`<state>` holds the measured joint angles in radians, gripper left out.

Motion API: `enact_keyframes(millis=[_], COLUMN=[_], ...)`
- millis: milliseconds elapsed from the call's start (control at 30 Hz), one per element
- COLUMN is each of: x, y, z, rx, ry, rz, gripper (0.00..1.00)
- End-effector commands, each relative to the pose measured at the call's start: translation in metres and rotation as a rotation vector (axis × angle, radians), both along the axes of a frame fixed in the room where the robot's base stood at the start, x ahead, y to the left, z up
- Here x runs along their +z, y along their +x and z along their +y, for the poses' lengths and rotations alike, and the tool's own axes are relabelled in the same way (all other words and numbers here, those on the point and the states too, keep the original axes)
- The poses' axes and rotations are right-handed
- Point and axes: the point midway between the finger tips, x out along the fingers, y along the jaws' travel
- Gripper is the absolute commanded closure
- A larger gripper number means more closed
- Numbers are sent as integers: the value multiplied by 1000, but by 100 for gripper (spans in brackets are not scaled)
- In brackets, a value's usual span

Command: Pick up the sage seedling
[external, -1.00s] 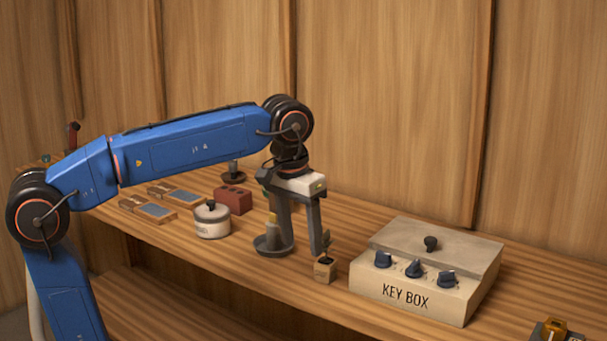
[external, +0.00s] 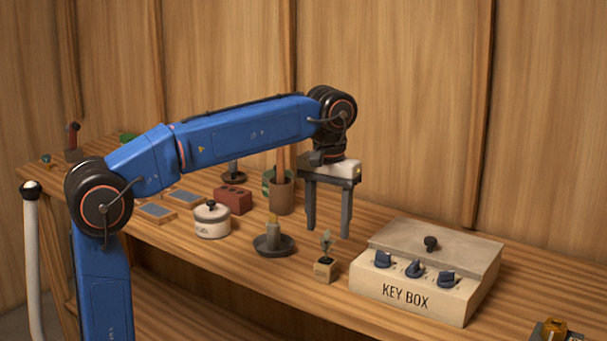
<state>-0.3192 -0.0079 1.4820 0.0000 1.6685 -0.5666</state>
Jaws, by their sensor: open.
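The sage seedling (external: 324,270) looks to be the small pale cube pot with a grey-green leafy sprig, upright near the bench's front edge; its label is too small to read. My gripper (external: 328,229) is open, fingers pointing down, with nothing between them. In the picture the fingertips sit around and just above the sprig's top, but the sprig shows in front of the gap. The gripper appears to be farther back over the bench; the exact depth is hard to tell.
A cream key box (external: 405,300) with knobs stands close on the right. A candle in a dark dish (external: 273,250) is close on the left. A lidded white pot (external: 212,222), a red brick (external: 233,200) and a brown cylinder (external: 281,197) stand farther left.

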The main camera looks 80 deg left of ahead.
Motion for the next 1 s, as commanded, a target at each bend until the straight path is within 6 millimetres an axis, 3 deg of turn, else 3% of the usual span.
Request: enact_keyframes(millis=[300, 533, 800, 1000], x=[-49, -61, -96, -108], y=[-1, -1, -3, -3], z=[0, 1, 4, 4], rx=[0, 0, 0, -1], ry=[0, 0, -1, 0], rz=[0, 0, 1, -1], gripper=[45, 45, 45, 45])
